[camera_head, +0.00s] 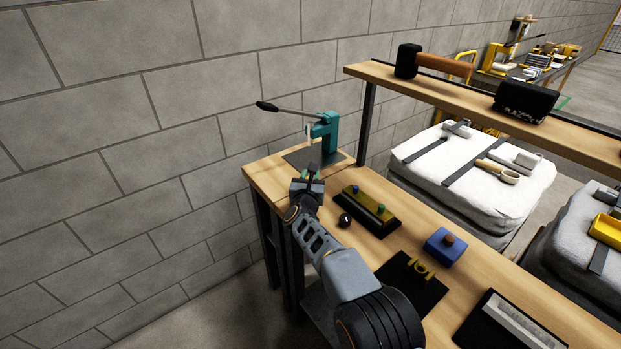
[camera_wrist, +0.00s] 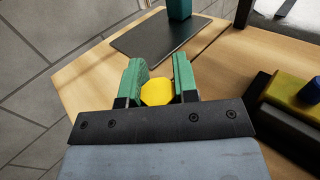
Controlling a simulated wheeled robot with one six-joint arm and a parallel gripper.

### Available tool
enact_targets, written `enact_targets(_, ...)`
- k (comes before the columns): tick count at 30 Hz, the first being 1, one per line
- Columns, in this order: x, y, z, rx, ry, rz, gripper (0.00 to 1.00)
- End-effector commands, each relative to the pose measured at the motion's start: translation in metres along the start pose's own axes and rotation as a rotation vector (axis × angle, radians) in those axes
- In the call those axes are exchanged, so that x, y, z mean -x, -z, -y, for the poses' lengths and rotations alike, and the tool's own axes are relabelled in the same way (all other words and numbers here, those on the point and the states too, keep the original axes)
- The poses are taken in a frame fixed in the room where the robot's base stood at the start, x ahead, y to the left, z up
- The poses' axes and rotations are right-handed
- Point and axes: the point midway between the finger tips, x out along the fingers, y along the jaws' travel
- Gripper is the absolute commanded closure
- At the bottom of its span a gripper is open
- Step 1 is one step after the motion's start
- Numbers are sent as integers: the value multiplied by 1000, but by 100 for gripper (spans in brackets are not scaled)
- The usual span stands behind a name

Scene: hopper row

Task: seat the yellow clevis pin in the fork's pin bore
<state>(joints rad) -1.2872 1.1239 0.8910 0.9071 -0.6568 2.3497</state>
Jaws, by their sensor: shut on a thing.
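My gripper (camera_wrist: 157,78) has green-padded fingers and is shut on the yellow clevis pin (camera_wrist: 157,93), whose flat yellow head faces the wrist camera. The rest of the pin is hidden. In the head view my gripper (camera_head: 311,172) is over the far left end of the bench, in front of the teal press, and the pin cannot be made out there. A small yellow part with upright lugs (camera_head: 422,268), which looks like the fork, sits on a black mat on the bench, well apart from my gripper. Its bore is too small to see.
The teal press (camera_head: 328,131) stands on a dark mat (camera_wrist: 158,38) beyond my gripper. A yellow block with blue and green knobs (camera_head: 368,203) lies to the right. A blue block (camera_head: 445,246) and a black knob (camera_head: 345,220) are nearby. A raised shelf (camera_head: 487,95) runs behind.

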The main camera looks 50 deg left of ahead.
Motion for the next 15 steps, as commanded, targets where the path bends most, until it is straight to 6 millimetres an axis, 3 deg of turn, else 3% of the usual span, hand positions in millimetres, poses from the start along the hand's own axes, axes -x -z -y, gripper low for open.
enact_targets(15,0,-14,0,-1,0,2,100)
